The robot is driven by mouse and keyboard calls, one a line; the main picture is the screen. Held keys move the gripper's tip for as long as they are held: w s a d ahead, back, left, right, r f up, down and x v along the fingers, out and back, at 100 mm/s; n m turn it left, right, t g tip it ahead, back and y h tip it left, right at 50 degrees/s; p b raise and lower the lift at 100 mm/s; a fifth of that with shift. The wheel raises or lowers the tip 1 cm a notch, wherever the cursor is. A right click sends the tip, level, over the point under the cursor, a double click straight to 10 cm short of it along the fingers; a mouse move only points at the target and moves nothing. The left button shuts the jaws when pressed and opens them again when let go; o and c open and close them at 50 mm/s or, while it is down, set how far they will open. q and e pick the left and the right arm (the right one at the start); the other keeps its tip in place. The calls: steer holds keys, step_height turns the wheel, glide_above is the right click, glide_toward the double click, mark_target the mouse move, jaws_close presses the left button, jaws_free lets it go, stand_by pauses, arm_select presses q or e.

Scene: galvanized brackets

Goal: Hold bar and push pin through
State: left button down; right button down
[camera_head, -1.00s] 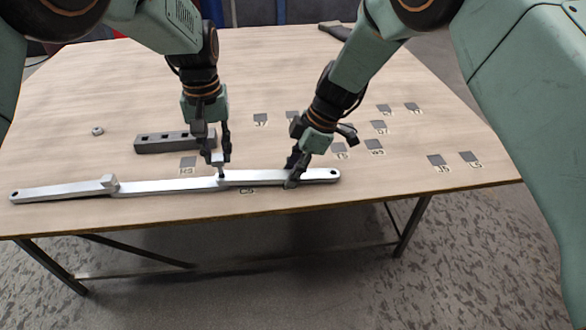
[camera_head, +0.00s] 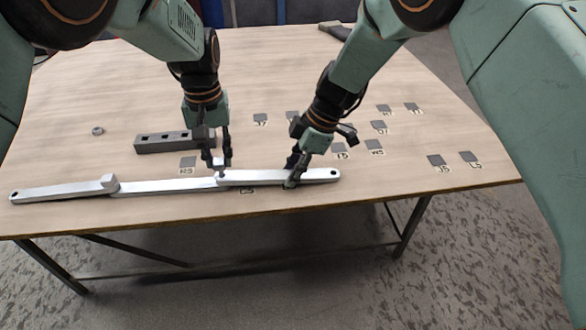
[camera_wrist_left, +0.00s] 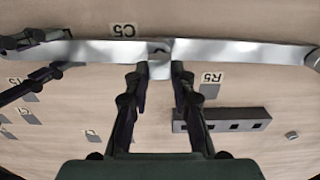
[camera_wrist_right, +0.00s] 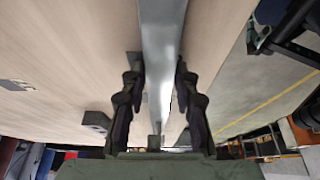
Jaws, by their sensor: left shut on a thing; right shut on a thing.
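A long silver bar lies along the table's front edge as joined segments: a right bar (camera_head: 258,177), a middle bar (camera_head: 165,188) and a left bar (camera_head: 60,191). My left gripper (camera_head: 218,166) is shut on a small grey pin (camera_wrist_left: 159,68), over the joint of the middle and right bars. The pin's head shows between the fingertips; how deep its shank sits is hidden. My right gripper (camera_head: 292,178) is shut across the right bar; in the right wrist view the bar (camera_wrist_right: 161,45) runs between its fingers. A square pin head (camera_head: 109,181) stands at the left joint.
A dark grey block with square holes (camera_head: 170,142) lies behind the bar, close to my left gripper. A small nut-like ring (camera_head: 97,131) lies at left. Several flat grey labelled squares (camera_head: 436,160) are spread at right. The table's front edge is close to the bar.

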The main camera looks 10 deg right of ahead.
arm_select(q)
steer(key=shift+f, duration=1.1)
stand_by(0.8)
steer(key=c, duration=1.1)
jaws_free()
steer(key=shift+o, duration=0.2)
steer(key=shift+r, duration=3)
arm_select(e)
steer(key=c, duration=0.9)
jaws_free()
steer(key=shift+c, duration=0.2)
